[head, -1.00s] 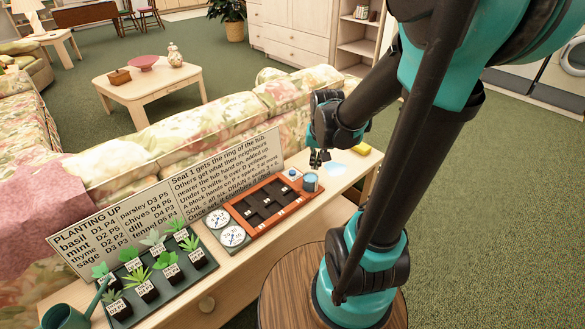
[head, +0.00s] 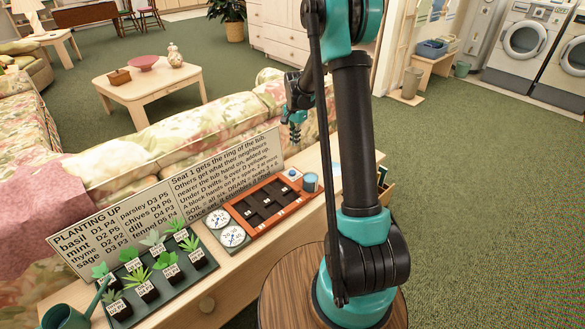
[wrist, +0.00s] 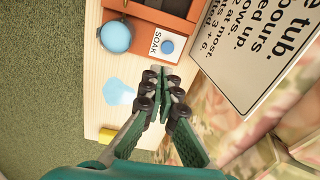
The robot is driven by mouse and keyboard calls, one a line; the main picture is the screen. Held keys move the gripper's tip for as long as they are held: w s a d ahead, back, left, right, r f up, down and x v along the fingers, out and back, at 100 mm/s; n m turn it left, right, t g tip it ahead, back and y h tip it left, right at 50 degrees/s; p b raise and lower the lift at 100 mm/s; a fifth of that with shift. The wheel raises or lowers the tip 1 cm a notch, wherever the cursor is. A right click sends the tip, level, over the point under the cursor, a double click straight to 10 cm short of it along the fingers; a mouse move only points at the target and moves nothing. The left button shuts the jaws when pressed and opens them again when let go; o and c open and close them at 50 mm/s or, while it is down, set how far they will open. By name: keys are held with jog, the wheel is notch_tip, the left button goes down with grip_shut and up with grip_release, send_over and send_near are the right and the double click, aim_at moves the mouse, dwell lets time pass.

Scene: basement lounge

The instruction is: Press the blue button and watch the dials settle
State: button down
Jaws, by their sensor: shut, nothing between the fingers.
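The blue button (head: 292,173) sits at the far right corner of the orange planter tray (head: 247,228). In the wrist view the blue button (wrist: 168,46) is round, on a white plate beside the label SOAK. Two white dials, one (head: 217,219) and another (head: 232,237), sit at the tray's left end; their readings are too small to tell. My gripper (head: 296,145) hangs above the table, behind the button in the head view. In the wrist view my gripper (wrist: 162,75) has its fingers together, empty, just short of the button and apart from it.
A blue cup (head: 310,183) stands right beside the button. A text board (head: 224,172) rises along the table's back, with a floral sofa (head: 255,105) behind. A pale blue patch (wrist: 118,92) and a yellow block (wrist: 107,134) lie nearby. Potted seedlings fill a tray (head: 172,288) at left.

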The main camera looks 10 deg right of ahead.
aim_at(293, 172)
jog(key=w+f, duration=0.1)
jog(key=w, duration=0.1)
jog(key=w+f+m, duration=0.1)
jog(key=shift+a+f, duration=0.25)
jog(key=shift+f, duration=0.05)
jog(key=shift+f, duration=0.15)
notch_tip(293, 172, down, 14)
jog(key=shift+r, duration=0.15)
dwell(0.4)
jog(key=shift+s+f, duration=0.1)
jog(key=shift+f, duration=0.75)
notch_tip(293, 172, up, 14)
dwell(0.4)
